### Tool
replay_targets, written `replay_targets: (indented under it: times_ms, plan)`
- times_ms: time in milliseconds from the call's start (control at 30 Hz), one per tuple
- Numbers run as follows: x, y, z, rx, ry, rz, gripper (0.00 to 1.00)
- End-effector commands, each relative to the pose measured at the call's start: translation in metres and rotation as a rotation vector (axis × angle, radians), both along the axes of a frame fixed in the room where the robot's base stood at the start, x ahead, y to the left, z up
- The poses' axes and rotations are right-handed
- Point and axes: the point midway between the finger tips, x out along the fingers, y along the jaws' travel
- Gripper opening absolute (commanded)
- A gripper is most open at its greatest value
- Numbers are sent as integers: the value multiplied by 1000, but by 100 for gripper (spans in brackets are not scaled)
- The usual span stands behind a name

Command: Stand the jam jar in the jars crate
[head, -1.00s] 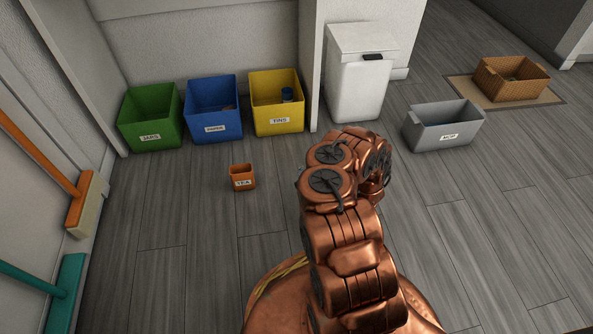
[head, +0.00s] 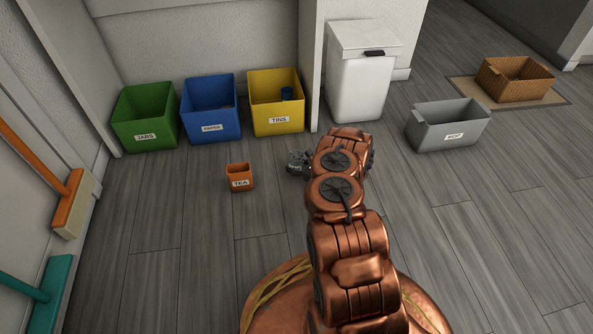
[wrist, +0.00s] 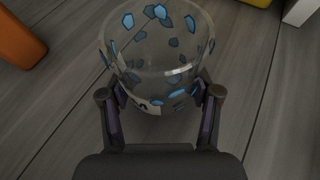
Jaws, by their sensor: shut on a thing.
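A clear glass jar with blue patches (wrist: 155,45), which I take as the jam jar, fills the upper middle of the wrist view. My gripper (wrist: 161,95) is shut on it, one finger at each side. Part of a pale label with dark marks shows low on the jar. In the head view my gripper (head: 298,163) shows as a small grey shape left of my arm; the jar cannot be made out clearly there. The green jars crate (head: 145,139) stands at the far left by the wall. Its visible inside looks empty.
A blue paper crate (head: 212,127) and a yellow tins crate (head: 279,125) stand right of the green one. A small orange tea box (head: 240,183) sits on the floor left of my gripper. A white bin (head: 358,85) and a grey mop box (head: 450,137) stand right.

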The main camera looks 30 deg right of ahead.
Motion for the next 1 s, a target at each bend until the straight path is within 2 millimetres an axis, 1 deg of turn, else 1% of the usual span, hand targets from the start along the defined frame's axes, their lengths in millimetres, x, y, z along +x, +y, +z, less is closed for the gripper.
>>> replay_targets:
  times_ms: [33, 67, 333, 467, 500, 733, 1000]
  plan:
    - [0, 0, -9, 1, -1, 1, 21]
    - [0, 0, -11, 0, -1, 1, 21]
    - [1, 0, -9, 0, -2, 1, 21]
    - [1, 1, -12, 0, -1, 1, 21]
    - [1, 1, -12, 1, -2, 1, 64]
    - [0, 0, -12, 1, -1, 1, 87]
    - [0, 0, -12, 1, -1, 1, 88]
